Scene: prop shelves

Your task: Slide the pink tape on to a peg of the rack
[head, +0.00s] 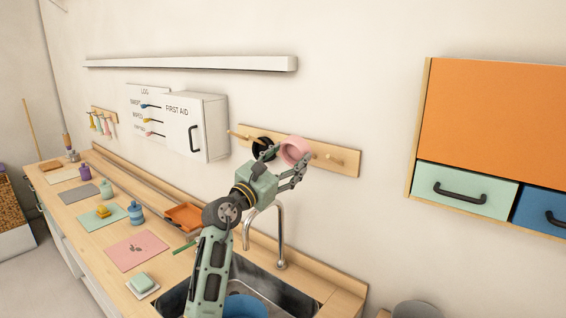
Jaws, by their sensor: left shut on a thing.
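The pink tape (295,150) is a round roll held up at the wall rack. My left gripper (297,167) is shut on the pink tape. The wooden rack (312,163) is fixed to the wall above the sink, with pegs sticking out. A bare peg (336,158) shows right of the tape, and another peg (240,136) shows at the left end. A black roll (262,146) is at the rack, left of the tape and partly behind my gripper. I cannot tell whether a peg passes through the pink tape. My right gripper is not in view.
A white first aid cabinet (207,128) is left of the rack. An orange wall cupboard (500,110) is at right. The wall between rack and cupboard is clear.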

